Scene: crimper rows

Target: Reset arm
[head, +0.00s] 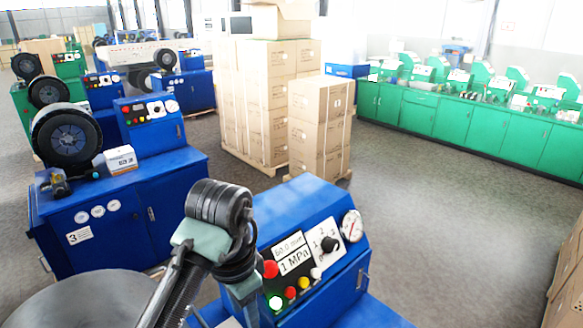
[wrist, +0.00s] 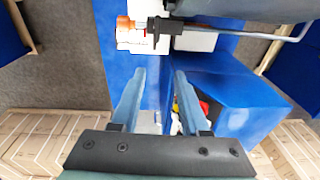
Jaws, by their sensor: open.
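In the wrist view, my gripper (wrist: 158,78) has its two pale blue-grey fingers spread well apart with nothing held between them. Blue machine surfaces (wrist: 235,100) show beyond and beside the fingers. In the head view, my arm rises from the bottom edge and bends in front of the near blue machine (head: 330,215), hiding part of its left side. The gripper's fingers cannot be made out in that view.
The near machine has a gauge (head: 351,225) and several coloured buttons. Another blue machine (head: 140,225) stands at left. Stacked cartons (head: 320,120) stand behind, and green cabinets (head: 485,128) line the right wall. The floor (head: 430,190) at right is open.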

